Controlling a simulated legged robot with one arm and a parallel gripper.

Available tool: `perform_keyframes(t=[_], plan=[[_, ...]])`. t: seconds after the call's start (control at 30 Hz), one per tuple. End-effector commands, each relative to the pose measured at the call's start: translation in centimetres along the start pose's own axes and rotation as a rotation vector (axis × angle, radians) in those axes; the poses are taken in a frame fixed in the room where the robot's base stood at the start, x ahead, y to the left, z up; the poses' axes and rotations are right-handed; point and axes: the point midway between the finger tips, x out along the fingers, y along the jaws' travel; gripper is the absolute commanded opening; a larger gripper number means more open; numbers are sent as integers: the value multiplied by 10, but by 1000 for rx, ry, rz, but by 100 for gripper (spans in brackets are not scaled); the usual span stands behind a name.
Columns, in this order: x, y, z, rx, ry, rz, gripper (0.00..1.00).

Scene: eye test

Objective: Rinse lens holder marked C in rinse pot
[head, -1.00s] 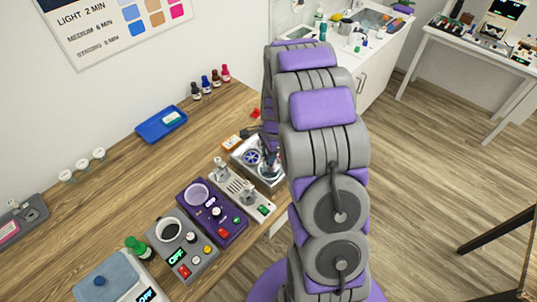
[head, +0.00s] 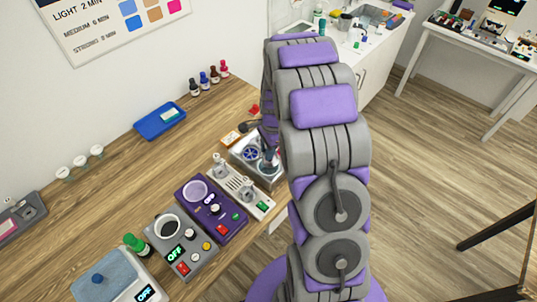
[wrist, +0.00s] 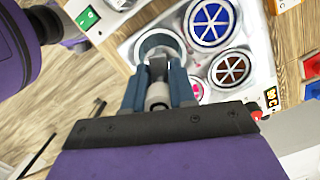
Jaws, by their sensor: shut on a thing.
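My gripper (wrist: 158,82) is shut on a grey and white lens holder (wrist: 157,95), seen between the blue fingers in the wrist view. The holder's dark upper part points into or over a round grey-rimmed pot (wrist: 143,43) in a metal block (wrist: 128,50). I cannot tell how deep it sits, and no letter on it is readable. Beside this pot are a blue spoked disc (wrist: 209,20), a brown one (wrist: 230,68) and a partly hidden pink one (wrist: 197,88). In the head view the block (head: 240,150) is partly behind my arm.
A pale rack (head: 237,192) with other holders stands next to the block. A purple unit (head: 220,222) and a grey unit (head: 180,262) reading OFF follow along the bench. A blue tray (head: 150,125) and several small bottles (head: 208,80) stand by the wall.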

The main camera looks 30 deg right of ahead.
Motion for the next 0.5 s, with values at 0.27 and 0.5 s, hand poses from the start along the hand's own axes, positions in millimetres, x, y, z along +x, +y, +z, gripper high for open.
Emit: perform_keyframes(t=[0.27,0.5], plan=[[-8,-6,-1,1,-40,-8,0],[-23,-1,4,-5,-70,-3,0]])
